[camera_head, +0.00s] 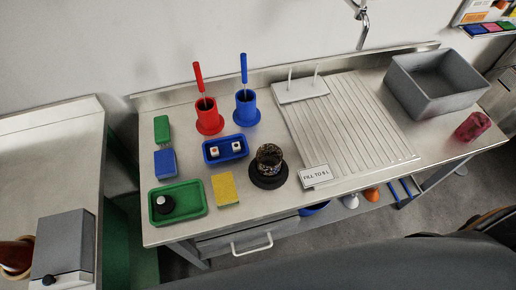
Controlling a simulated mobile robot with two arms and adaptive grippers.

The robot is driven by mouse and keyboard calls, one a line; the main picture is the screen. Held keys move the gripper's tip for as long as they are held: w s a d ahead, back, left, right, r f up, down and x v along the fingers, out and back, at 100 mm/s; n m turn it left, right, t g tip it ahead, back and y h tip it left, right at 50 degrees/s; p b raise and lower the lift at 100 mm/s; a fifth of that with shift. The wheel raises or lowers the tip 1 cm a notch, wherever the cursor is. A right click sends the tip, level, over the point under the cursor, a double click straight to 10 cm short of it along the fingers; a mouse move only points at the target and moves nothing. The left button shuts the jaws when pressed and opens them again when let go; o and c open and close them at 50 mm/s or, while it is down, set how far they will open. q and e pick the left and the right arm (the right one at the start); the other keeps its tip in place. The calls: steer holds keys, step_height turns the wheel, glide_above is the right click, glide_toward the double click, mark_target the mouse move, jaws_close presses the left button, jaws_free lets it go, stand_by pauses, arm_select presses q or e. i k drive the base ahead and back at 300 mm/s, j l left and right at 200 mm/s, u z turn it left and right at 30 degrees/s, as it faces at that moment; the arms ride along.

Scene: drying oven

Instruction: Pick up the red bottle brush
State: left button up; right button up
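The red bottle brush (198,77) stands in a red round holder (209,119) near the back left of the steel counter. Its red handle points up and leans slightly left; a thin stem runs down into the holder, and its lower end is hidden inside. A blue bottle brush (243,68) stands in a matching blue holder (246,112) just to the right. Neither of my grippers can be made out in the head view.
On the counter (330,190) are a blue tray (212,157), green tray (191,211), yellow sponge (225,190), green block (161,129), blue block (165,163), dark round vessel (270,158) and ribbed drainboard (350,125). A grey basin (435,85) stands right.

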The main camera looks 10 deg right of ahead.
mark_target(196, 66)
steer(key=k+l+z, duration=0.1)
steer(key=l, duration=0.3)
steer(key=k+l+z, duration=0.1)
steer(key=l, duration=0.35)
steer(key=k+l+z, duration=0.1)
steer(key=l, duration=0.3)
steer(key=k+l+z, duration=0.1)
steer(key=l, duration=0.35)
